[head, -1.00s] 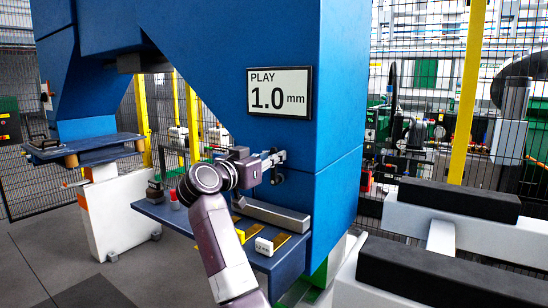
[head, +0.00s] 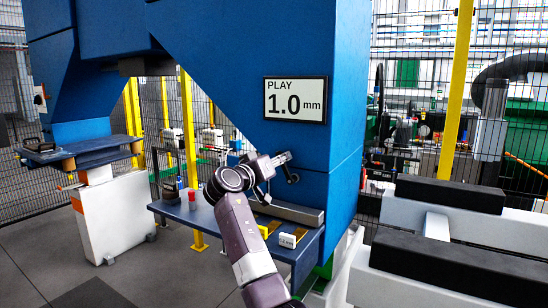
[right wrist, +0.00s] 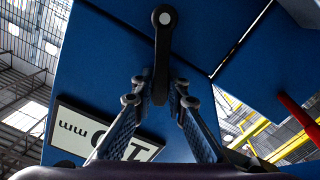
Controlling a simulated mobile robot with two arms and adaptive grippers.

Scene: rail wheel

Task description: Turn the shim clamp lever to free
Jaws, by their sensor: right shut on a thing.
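The shim clamp lever is a short dark arm with a round pivot (head: 293,178) on the blue machine face, below the PLAY sign. In the right wrist view the lever (right wrist: 162,50) runs from its pale-centred pivot down between my fingers. My right gripper (head: 284,158) is shut on the lever's free end, and the two fingers (right wrist: 160,98) lie either side of it there. In the head view the gripper hides part of the lever. My left gripper is not in view.
The PLAY sign (head: 295,99) reads 1.0 mm. Below the lever, a blue shelf (head: 170,210) carries a grey bar (head: 290,212), a white labelled block (head: 288,240) and a small red piece (head: 193,197). White beams with black pads (head: 450,194) stand at the right.

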